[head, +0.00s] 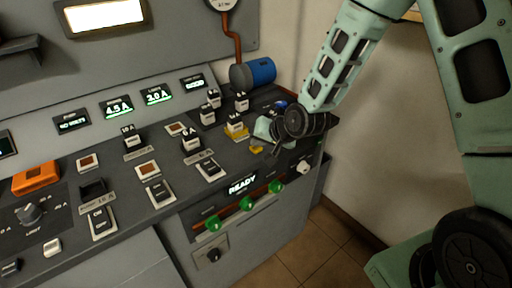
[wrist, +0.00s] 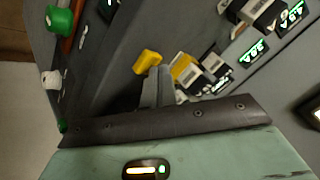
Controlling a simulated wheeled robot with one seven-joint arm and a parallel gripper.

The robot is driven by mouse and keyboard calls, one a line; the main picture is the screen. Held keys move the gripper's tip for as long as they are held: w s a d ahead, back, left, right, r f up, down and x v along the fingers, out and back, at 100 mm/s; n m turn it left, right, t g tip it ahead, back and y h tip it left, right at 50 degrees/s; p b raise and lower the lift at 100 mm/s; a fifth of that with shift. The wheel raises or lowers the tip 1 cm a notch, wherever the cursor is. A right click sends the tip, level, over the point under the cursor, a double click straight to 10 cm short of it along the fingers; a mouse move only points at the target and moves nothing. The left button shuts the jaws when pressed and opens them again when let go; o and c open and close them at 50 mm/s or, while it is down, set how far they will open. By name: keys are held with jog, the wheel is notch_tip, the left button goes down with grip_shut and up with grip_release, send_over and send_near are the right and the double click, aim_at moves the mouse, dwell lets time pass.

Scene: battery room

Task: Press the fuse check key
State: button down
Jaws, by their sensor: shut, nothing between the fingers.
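A small yellow key (head: 257,149) is on the sloped console, just in front of a fuse block on a yellow base (head: 237,132). I cannot read a label on it, so I cannot confirm it is the fuse check key. In the wrist view the yellow key (wrist: 147,62) is right by the fingertips, with the yellow-based block (wrist: 185,70) to its right. My gripper (head: 274,149) is shut and empty, low over the console beside the yellow key. The fingers (wrist: 159,74) partly overlap this area in the wrist view, and I cannot tell whether they touch the key.
Several black-and-white fuse blocks (head: 191,142) stand near the gripper. A display reads READY (head: 242,184), above several green knobs (head: 246,204). A white knob (head: 303,168) is at the right front. A blue cylinder (head: 254,72) sits behind. Open floor (head: 310,245) lies right of the console.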

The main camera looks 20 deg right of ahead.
aim_at(259, 149)
dwell(0.6)
jog(key=shift+r+p, duration=0.6)
jog(key=shift+r, duration=0.15)
notch_tip(259, 149, up, 5)
jog(key=p, duration=0.4)
dwell(0.6)
jog(key=s+a+r+n+g, duration=0.2)
jog(key=s+a+r+n, duration=0.15)
jog(key=s, duration=0.35)
jog(key=s+a+r+n+g, duration=0.2)
jog(key=s+a+n, duration=0.15)
jog(key=s, duration=0.35)
jog(key=s+r+n+g+h, duration=0.1)
jog(key=s+r+n+g, duration=0.1)
jog(key=s, duration=0.7)
jog(key=s+r+n+g+h, duration=0.2)
jog(key=s+r+n, duration=0.1)
jog(key=s, duration=0.6)
jog(key=shift+s+d, duration=0.2)
jog(key=shift+s, duration=0.05)
